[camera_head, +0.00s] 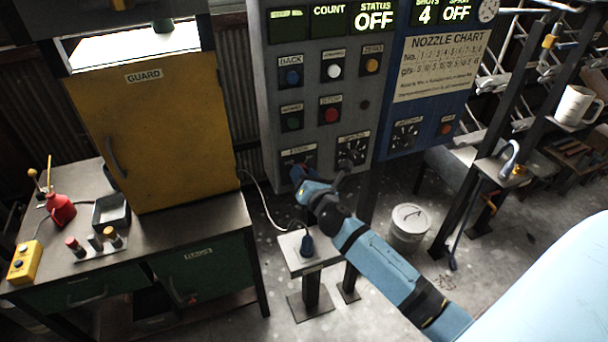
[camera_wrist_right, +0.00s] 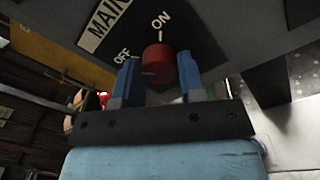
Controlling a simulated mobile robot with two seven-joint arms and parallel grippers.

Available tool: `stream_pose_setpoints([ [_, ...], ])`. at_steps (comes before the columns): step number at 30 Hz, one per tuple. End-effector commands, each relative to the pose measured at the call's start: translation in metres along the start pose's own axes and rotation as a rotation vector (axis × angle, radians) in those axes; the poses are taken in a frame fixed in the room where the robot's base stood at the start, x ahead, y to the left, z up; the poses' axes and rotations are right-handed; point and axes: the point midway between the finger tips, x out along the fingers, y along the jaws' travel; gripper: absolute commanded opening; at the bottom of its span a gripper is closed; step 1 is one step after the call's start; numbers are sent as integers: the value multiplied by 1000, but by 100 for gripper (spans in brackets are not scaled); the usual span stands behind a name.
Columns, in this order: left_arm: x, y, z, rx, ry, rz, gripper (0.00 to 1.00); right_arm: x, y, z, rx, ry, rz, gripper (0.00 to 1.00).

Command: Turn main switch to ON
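The main switch is a red round knob (camera_wrist_right: 158,66) on a dark plate, with OFF at its left and ON above it in the right wrist view. A faint dark mark on the knob lies on the OFF side. My right gripper (camera_wrist_right: 159,82) has its blue fingers on either side of the knob, and the knob fills the gap between them. In the head view my right gripper (camera_head: 300,174) reaches the lower left of the grey control panel (camera_head: 345,108) and hides most of the switch. The status display (camera_head: 374,17) reads OFF. My left gripper is out of view.
Buttons sit above the switch, and a dial (camera_head: 352,148) is at its right. A yellow guard door (camera_head: 160,130) and a workbench (camera_head: 205,220) stand at the left. A small pedestal (camera_head: 308,255) and a bucket (camera_head: 409,228) stand below the panels.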

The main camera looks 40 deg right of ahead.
Motion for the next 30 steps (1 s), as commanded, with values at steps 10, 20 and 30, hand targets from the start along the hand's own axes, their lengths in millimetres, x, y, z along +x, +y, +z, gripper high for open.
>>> stream_pose_setpoints([
  [10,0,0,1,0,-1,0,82,0,0,0,18,-1,0,13],
  [20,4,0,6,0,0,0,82,0,0,-2,185,-10,7,13],
  [30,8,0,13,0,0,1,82,0,0,-2,501,-27,17,13],
])
